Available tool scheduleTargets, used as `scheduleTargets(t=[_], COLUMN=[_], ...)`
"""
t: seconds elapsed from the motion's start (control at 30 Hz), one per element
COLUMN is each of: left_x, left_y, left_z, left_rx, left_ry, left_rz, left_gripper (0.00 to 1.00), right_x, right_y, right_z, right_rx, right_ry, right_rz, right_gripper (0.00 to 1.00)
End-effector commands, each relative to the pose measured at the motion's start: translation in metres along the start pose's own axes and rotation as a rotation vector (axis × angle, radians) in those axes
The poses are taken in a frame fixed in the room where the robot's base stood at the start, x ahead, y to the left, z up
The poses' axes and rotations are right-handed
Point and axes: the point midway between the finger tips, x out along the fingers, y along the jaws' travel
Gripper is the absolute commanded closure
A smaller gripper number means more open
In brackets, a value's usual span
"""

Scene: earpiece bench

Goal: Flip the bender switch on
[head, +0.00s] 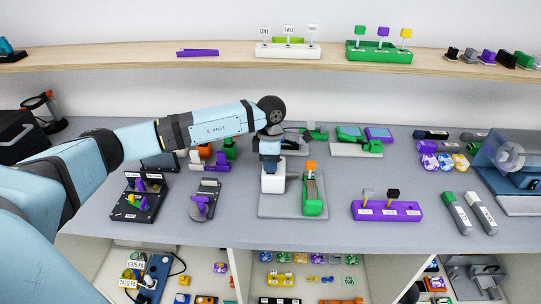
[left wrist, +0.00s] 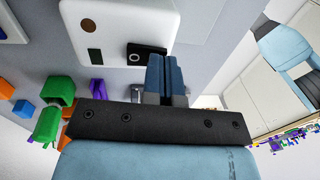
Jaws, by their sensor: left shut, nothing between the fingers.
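A white box unit (head: 272,183) stands on a grey base plate beside a green block with an orange top (head: 312,192), at the middle of the bench. In the left wrist view the white unit (left wrist: 90,45) has a brown round spot and a black switch (left wrist: 147,54) near its edge. I take this for the bender switch; its on/off position cannot be told. My left gripper (head: 270,165) is over the white unit, pointing down, and partly hides it. In the left wrist view its blue fingertips (left wrist: 166,68) are shut, empty, right beside the switch; contact cannot be told. My right gripper is not in view.
A purple block with two upright levers (head: 387,210) stands to the right, near the front edge. Green and white markers (head: 470,213) lie farther right. Small black stands (head: 138,205) are at the left.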

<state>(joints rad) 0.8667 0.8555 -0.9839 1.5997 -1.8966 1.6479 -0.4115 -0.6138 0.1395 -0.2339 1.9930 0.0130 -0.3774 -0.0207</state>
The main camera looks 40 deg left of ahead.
Motion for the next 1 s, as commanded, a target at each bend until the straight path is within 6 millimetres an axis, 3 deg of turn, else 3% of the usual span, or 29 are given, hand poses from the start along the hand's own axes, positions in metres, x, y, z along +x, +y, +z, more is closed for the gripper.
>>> scheduleTargets(t=[0.3,0.47,1.0], left_x=[0.001,0.011,0.002], left_y=[0.000,-0.001,0.009], left_z=[0.000,0.000,0.000], left_rx=[0.000,0.002,-0.003], left_ry=[0.000,0.000,0.001], left_rz=[0.003,0.055,0.054], left_gripper=[1.00,1.00,1.00], right_x=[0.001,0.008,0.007], right_y=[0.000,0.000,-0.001], right_z=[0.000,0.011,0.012], right_rx=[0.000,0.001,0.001], right_ry=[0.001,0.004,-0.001], right_rz=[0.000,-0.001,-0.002], right_gripper=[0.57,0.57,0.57])
